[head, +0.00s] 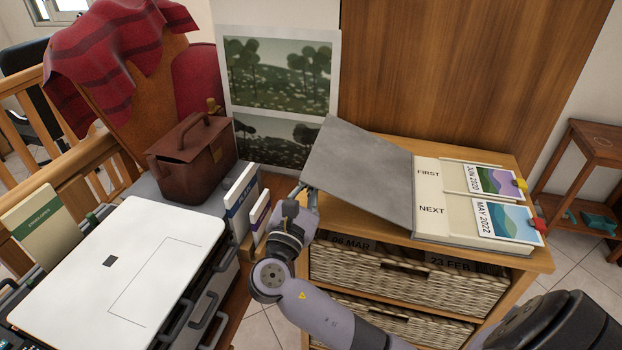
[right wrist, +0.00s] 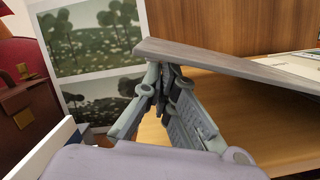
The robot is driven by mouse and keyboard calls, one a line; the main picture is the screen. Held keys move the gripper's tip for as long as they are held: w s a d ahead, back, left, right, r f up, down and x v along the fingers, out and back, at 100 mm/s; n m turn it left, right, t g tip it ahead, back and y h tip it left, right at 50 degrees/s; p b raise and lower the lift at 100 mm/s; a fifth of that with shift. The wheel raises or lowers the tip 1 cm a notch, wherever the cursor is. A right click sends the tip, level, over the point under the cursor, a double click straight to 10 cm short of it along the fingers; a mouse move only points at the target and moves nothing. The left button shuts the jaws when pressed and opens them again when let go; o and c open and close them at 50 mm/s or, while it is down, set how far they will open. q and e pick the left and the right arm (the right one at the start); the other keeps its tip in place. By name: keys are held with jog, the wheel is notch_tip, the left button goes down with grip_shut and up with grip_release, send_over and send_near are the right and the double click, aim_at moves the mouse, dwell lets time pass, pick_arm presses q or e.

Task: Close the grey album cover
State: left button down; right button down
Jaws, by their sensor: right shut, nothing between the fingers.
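The grey album cover (head: 362,165) is open, laid over to the left of the album (head: 455,235). In the right wrist view the cover (right wrist: 230,68) slopes, its outer edge raised above the wooden top. The album's cream page holds two picture cards, beside the words FIRST and NEXT. My right gripper (head: 305,192) is shut and empty at the cover's left outer edge. In the right wrist view its fingertips (right wrist: 165,78) are just under that edge and seem to touch it. My left gripper is not in view.
The album lies on a wooden cabinet (head: 535,262) with wicker baskets (head: 390,277) below. At left are a white-topped unit (head: 150,265), a brown bag (head: 190,155) and upright booklets (head: 240,205). Landscape pictures (head: 278,75) stand behind the cover.

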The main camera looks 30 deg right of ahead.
jog(key=shift+r, duration=0.3)
jog(key=shift+s+r+m, duration=0.1)
jog(key=shift+r+m, duration=0.1)
jog(key=shift+m, duration=0.1)
